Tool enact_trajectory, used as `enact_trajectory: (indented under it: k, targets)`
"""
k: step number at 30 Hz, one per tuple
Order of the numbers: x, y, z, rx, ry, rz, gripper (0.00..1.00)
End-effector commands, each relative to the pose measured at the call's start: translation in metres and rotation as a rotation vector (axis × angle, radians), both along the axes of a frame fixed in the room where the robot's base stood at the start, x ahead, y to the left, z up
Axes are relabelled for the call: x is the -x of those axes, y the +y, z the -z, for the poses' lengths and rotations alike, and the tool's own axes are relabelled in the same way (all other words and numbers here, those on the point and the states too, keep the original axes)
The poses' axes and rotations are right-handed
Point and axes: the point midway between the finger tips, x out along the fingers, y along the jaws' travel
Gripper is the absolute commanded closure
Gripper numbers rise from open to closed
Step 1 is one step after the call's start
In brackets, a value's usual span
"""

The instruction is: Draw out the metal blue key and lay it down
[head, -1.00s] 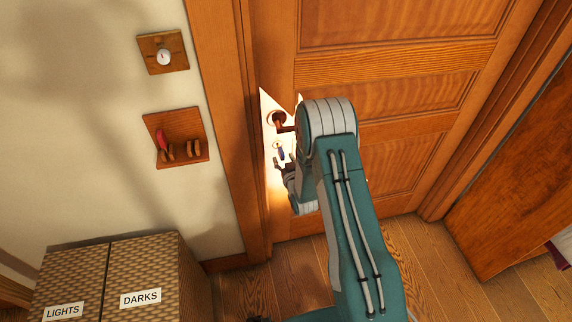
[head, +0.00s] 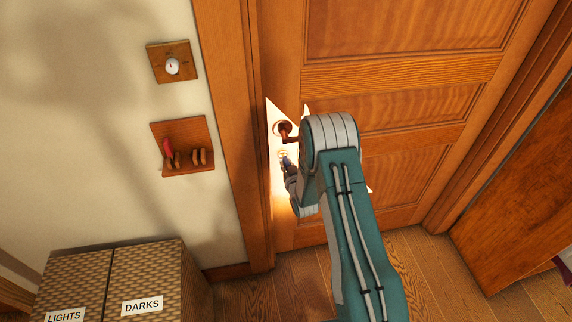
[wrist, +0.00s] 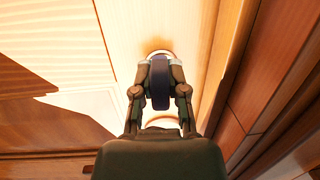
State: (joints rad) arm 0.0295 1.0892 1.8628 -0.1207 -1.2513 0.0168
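The blue key (wrist: 160,82) shows its dark blue head in the wrist view, standing out from the keyhole plate of the wooden door (head: 400,110). In the head view the key is mostly hidden by my gripper (head: 287,163), just below the dark door handle (head: 289,133). In the wrist view my gripper (wrist: 160,72) has one finger on each side of the key's head, and both fingers appear to press on it. The key's shaft is hidden, and the key seems to be still in the lock.
A wall board with a red-tagged item and hooks (head: 182,147) hangs left of the door frame, below a small dial (head: 172,65). Wicker hampers (head: 150,275) labelled LIGHTS and DARKS stand at lower left. Wooden floor (head: 245,300) lies open beside them.

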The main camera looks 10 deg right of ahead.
Motion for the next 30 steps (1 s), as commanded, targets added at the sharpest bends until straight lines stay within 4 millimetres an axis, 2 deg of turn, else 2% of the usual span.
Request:
enact_trajectory:
  k: [5,30]
  targets:
    - [0.001,0.0,0.0,0.0,0.001,0.0,1.0]
    - [0.034,0.002,-0.002,0.0,-0.001,-0.002,1.0]
